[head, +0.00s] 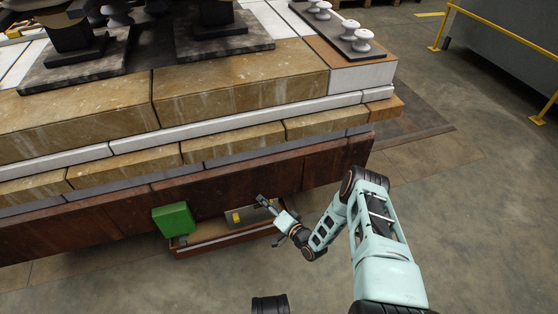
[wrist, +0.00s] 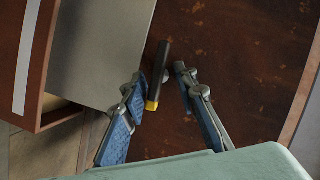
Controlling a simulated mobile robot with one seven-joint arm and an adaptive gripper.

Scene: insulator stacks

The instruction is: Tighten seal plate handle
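The handle is a dark bar with a yellow end (wrist: 157,76). In the wrist view it stands between the two fingers of my gripper (wrist: 161,78), beside the edge of a grey plate (wrist: 98,45). Gaps show on both sides of the bar, so the fingers look open and apart from it. In the head view a small yellow part (head: 236,217), probably the same handle, shows low on the side of the stack. My gripper (head: 266,220) is just right of it there, with its fingers spread. How tight the handle is cannot be seen.
A green box (head: 175,219) is left of the handle, by a low brown ledge (head: 222,239). The stone-topped stack (head: 240,83) rises above. A rusty brown surface (wrist: 232,70) lies right of the handle in the wrist view. Open floor (head: 480,220) is at the right.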

